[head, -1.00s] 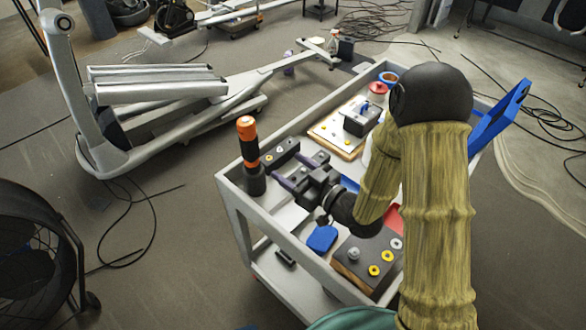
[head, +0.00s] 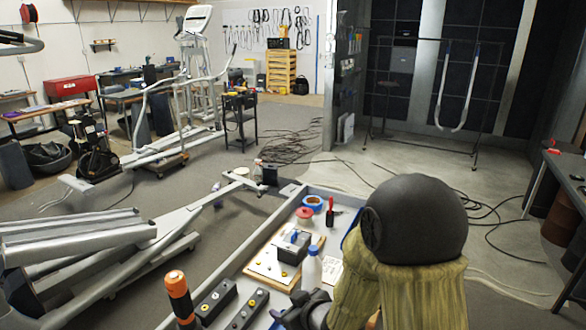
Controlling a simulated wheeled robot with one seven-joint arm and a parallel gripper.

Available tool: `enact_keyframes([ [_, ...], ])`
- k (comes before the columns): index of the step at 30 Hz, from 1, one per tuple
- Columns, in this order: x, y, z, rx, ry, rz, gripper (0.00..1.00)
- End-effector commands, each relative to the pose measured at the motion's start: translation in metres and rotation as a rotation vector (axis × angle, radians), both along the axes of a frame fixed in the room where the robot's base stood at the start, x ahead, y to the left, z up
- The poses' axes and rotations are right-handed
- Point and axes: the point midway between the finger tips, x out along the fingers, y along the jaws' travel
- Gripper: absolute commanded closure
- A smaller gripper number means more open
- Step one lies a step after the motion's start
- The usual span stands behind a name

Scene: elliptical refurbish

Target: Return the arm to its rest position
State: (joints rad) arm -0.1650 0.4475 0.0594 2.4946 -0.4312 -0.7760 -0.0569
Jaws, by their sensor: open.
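My arm is folded over the grey cart (head: 240,262), its large dark elbow joint (head: 415,220) and tan-sleeved links filling the lower right of the head view. My gripper (head: 285,316) shows only in part at the bottom edge, above the cart near two small dark button boxes. Its fingertips are cut off or hard to make out, and I see nothing held in it.
On the cart stand an orange-and-black handled tool (head: 181,296), a button box (head: 216,300), a white bottle (head: 312,268), a blue tape roll (head: 313,202) and a red-handled tool (head: 330,211). An elliptical frame (head: 110,262) lies left. Cables (head: 290,145) cross the floor behind.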

Motion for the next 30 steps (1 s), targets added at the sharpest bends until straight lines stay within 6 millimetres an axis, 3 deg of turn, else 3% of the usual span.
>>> enact_keyframes([
  [3, -0.007, -0.04, 0.01, -0.075, 0.095, -0.128, 0.36],
  [8, -0.029, -0.089, 0.02, -0.145, 0.25, -0.301, 0.36],
  [15, -0.088, -0.142, 0.039, -0.176, 0.513, -0.539, 0.36],
  [22, -0.14, -0.159, 0.054, -0.151, 0.715, -0.672, 0.36],
  [30, -0.147, -0.16, 0.054, -0.149, 0.744, -0.683, 0.36],
])
